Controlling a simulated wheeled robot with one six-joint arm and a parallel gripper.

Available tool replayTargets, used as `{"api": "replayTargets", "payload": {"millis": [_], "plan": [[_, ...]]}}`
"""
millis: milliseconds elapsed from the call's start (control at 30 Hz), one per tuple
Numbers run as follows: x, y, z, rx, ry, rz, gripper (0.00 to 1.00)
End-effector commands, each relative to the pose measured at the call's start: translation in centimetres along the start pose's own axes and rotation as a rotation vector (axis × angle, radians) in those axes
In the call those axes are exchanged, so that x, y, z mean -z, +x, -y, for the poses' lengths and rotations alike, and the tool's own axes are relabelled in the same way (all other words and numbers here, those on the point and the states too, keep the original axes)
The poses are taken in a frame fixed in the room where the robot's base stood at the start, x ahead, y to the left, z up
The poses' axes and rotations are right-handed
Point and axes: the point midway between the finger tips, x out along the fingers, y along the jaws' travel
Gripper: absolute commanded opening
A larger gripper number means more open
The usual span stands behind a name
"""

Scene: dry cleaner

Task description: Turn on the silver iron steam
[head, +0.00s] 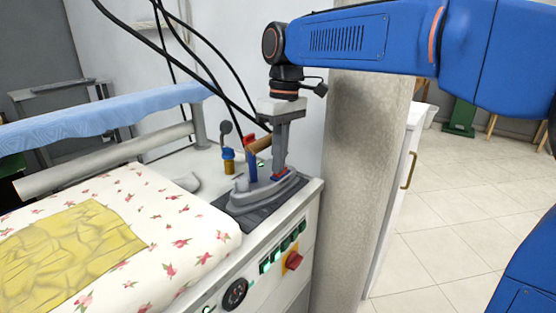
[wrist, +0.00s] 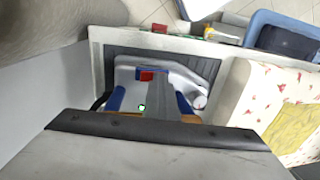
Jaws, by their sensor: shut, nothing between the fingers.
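The silver iron (head: 262,197) rests on a dark mat (head: 233,218) at the corner of the ironing station. It has blue supports and a brown handle (head: 262,144). My gripper (head: 281,168) points straight down over the right part of the iron, shut and empty. Its tips are at or just above a small red and blue part of the iron; I cannot tell whether they touch. In the wrist view the iron (wrist: 190,78) lies below, with a red button (wrist: 147,76) and a small green light. The gripper hides part of the iron.
A padded board with a floral cover (head: 190,232) and a yellow cloth (head: 75,242) lie to the left. The station's front has a red-orange switch (head: 292,261) and a dial (head: 235,294). Black cables hang behind the iron. A column (head: 352,180) stands close on the right.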

Motion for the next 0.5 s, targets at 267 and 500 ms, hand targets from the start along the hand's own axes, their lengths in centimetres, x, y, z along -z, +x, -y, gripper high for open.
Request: {"api": "replayTargets", "payload": {"millis": [267, 500], "plan": [[0.0, -0.36, -1.07, -0.001, 0.001, 0.0, 0.0], [0.0, -0.42, -1.17, -0.001, 0.0, 0.0, 0.0]]}}
